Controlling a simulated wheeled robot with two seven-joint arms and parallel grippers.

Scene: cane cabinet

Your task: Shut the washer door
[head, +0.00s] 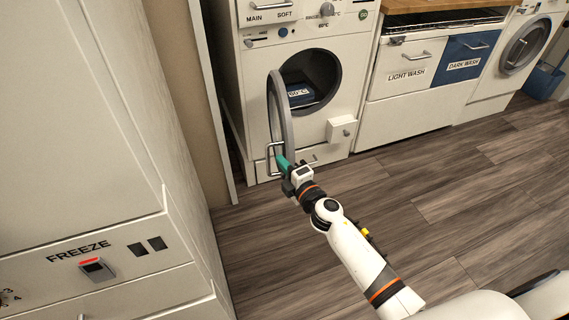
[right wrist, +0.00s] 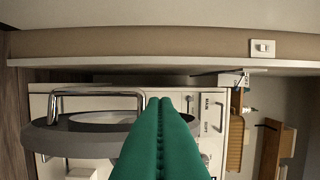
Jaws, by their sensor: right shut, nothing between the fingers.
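The washer (head: 352,60) is a white front-loader in the middle of the head view. Its round grey door (head: 286,108) stands wide open, hinged at the left of the dark opening (head: 318,68) and swung out toward me. A metal handle (head: 271,160) is on the door's outer side. My right gripper (head: 283,163) has green fingers, closed together and empty, at the lower part of the door beside the handle. In the right wrist view, the shut fingers (right wrist: 162,125) point toward the washer, with the door ring (right wrist: 75,137) and handle (right wrist: 97,95) to their left. My left gripper is out of view.
A dark blue item (head: 304,95) lies inside the drum. Cabinets with light wash (head: 408,68) and dark wash (head: 466,58) bins stand to the right. A freezer (head: 75,235) stands close at left. The wooden floor (head: 450,190) is clear at right.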

